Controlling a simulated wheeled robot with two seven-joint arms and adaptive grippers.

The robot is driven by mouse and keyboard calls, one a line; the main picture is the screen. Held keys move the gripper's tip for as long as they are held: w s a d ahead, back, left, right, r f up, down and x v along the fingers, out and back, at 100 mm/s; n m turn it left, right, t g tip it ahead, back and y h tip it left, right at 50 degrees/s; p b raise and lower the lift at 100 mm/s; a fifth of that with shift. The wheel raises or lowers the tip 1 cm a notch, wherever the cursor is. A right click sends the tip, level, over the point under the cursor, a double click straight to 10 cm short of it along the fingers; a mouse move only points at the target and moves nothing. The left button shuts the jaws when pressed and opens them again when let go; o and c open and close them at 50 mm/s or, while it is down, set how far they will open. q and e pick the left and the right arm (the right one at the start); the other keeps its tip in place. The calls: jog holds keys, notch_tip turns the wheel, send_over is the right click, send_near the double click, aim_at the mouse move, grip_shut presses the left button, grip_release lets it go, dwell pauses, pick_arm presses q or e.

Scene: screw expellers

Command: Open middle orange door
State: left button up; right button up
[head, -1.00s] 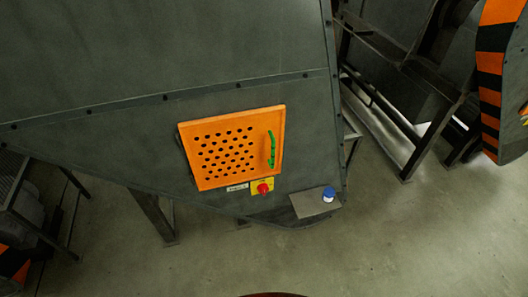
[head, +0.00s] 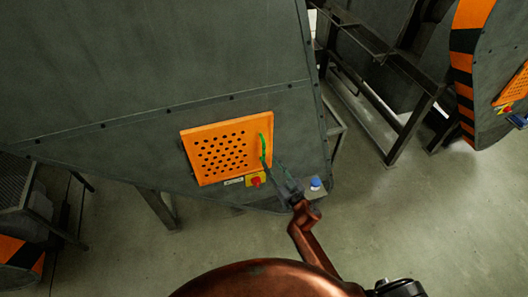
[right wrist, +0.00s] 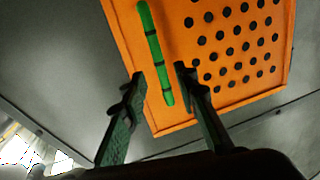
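The orange perforated door (head: 226,150) is closed on the dark grey machine, with a green vertical handle (head: 265,152) near its right edge. In the right wrist view the orange door (right wrist: 215,98) and the green handle (right wrist: 153,45) fill the upper middle. My right gripper (head: 279,172) is just below and right of the handle in the head view. In the right wrist view the right gripper (right wrist: 160,72) is open, its two fingers on either side of the handle's lower end. I cannot tell whether they touch it. My left gripper is not in view.
A red button on a yellow plate (head: 255,181) sits below the door. A small ledge with a blue-capped item (head: 315,184) is right of my right gripper. Another machine with an orange panel (head: 513,88) stands at the right. Concrete floor (head: 400,220) is open between them.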

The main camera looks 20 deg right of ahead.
aim_at(264, 155)
jog(key=x, duration=0.7)
jog(key=shift+f, duration=0.15)
jog(key=shift+c, duration=0.3)
grip_shut()
